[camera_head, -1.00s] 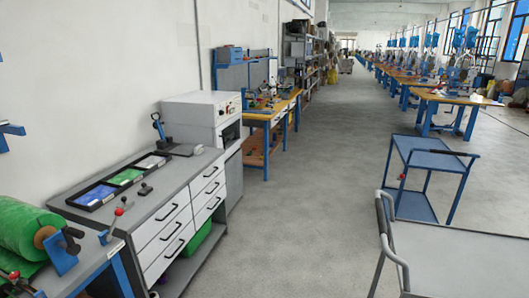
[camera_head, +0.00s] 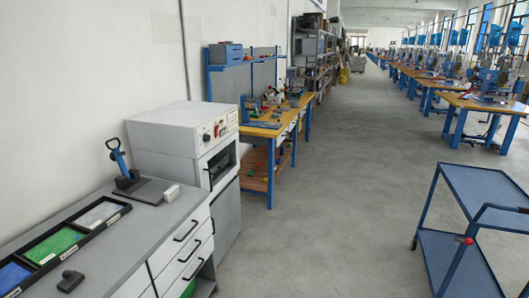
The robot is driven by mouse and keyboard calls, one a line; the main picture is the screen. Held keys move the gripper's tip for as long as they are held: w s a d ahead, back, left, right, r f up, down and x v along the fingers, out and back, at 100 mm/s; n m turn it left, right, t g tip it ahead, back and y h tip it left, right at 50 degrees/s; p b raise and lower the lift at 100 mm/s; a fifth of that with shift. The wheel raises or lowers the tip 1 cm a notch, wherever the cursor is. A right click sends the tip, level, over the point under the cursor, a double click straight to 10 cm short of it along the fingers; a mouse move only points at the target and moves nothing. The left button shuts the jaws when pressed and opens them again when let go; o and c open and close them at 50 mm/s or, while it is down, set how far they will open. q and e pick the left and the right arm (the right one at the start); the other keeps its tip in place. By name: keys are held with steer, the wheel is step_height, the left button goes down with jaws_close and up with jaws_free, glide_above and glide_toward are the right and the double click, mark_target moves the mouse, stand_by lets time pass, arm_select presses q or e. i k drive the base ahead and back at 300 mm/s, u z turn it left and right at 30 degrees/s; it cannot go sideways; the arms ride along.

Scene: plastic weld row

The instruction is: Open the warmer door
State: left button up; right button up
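The warmer (camera_head: 185,140) is a white box-shaped unit with knobs on its front panel, standing against the left wall just beyond the grey bench. Its door (camera_head: 219,166), with a dark window, faces right toward the aisle and looks shut. I see it at a steep angle, so its handle is hard to make out. Neither of my grippers shows in the head view.
A grey bench (camera_head: 137,234) with drawers stands at the near left, holding a lever tool (camera_head: 122,165) and a tray of coloured sheets (camera_head: 55,247). A blue cart (camera_head: 480,195) stands at the right. The grey floor (camera_head: 315,210) between them is clear.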

mark_target(202, 170)
steer(key=i, duration=2.65)
steer(key=u, duration=2.35)
